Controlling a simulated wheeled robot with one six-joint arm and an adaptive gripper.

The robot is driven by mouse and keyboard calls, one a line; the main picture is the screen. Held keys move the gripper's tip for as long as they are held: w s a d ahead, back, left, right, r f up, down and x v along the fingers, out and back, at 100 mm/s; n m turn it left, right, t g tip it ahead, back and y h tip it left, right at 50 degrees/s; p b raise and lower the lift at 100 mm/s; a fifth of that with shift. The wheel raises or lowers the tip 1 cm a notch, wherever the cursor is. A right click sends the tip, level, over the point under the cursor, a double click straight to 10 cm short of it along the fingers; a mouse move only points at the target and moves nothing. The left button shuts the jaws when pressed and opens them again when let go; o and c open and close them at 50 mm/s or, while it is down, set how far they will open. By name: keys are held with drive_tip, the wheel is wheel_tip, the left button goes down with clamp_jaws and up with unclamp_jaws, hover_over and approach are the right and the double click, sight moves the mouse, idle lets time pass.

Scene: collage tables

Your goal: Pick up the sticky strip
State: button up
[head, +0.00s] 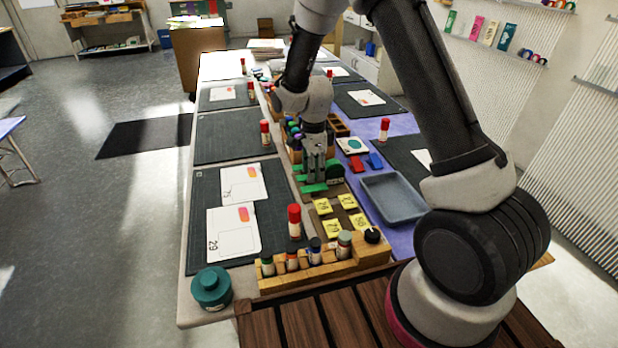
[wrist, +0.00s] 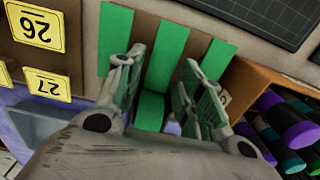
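Several green sticky strips lie side by side on a brown backing in the wrist view: a left strip (wrist: 115,40), a middle strip (wrist: 166,55) and a right strip (wrist: 218,59). Green strips (head: 312,188) also show below my gripper (head: 315,165) in the head view. In the wrist view, my gripper (wrist: 165,95) is open, its two fingers apart on either side of the middle strip's near end. A green patch (wrist: 150,112) shows between the fingers. I cannot tell whether the fingers touch the strip. The near part is hidden by my gripper body.
Yellow number tags (wrist: 48,85) lie left of the strips. A wooden box of dark markers (wrist: 290,130) stands close on the right. In the head view, a grey-blue tray (head: 393,198), a red-capped glue stick (head: 294,222) and a wooden bottle rack (head: 325,268) are nearby.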

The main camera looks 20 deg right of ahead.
drive_tip(key=shift+f, duration=0.2)
idle(0.5)
drive_tip(key=c, duration=0.5)
